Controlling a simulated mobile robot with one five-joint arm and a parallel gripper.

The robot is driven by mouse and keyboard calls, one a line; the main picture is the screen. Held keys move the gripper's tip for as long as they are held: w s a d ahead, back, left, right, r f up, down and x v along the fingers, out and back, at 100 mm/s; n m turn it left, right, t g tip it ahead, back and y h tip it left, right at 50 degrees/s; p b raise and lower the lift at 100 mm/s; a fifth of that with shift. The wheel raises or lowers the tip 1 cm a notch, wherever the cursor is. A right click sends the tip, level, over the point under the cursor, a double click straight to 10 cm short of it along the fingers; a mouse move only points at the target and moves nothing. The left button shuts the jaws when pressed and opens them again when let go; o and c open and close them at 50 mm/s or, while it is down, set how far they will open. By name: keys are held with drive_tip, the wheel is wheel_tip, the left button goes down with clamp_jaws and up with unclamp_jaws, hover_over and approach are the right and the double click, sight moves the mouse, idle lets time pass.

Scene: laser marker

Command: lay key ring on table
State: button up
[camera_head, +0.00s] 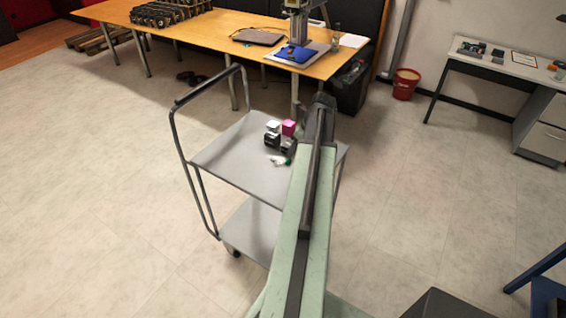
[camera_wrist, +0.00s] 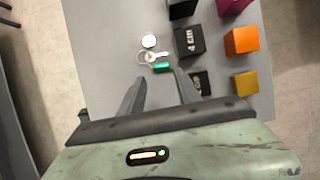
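The key ring (camera_wrist: 153,57), with a silver key and a green tag (camera_wrist: 161,68), lies on the grey top of a trolley (camera_head: 232,160). It also shows small in the head view (camera_head: 278,161). My gripper (camera_wrist: 160,77) is open and empty above the trolley top, its two fingers apart, with the key ring just beyond the fingertips in the wrist view. In the head view my arm hides the gripper. A long wooden table (camera_head: 213,28) stands behind the trolley.
Black, orange (camera_wrist: 242,40), yellow (camera_wrist: 244,83) and magenta cubes and a white disc (camera_wrist: 149,41) share the trolley top. The trolley handle (camera_head: 207,87) rises at left. The wooden table carries a blue plate (camera_head: 293,54) and a laptop (camera_head: 258,37). A red bin (camera_head: 405,84) stands right.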

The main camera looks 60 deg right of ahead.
sight(289, 161)
drive_tip(key=b+x, duration=0.7)
drive_tip(key=x, duration=0.1)
drive_tip(key=shift+s+f+b, duration=0.1)
drive_tip(key=shift+f+b, duration=0.05)
drive_tip(key=shift+b, duration=0.2)
clamp_jaws()
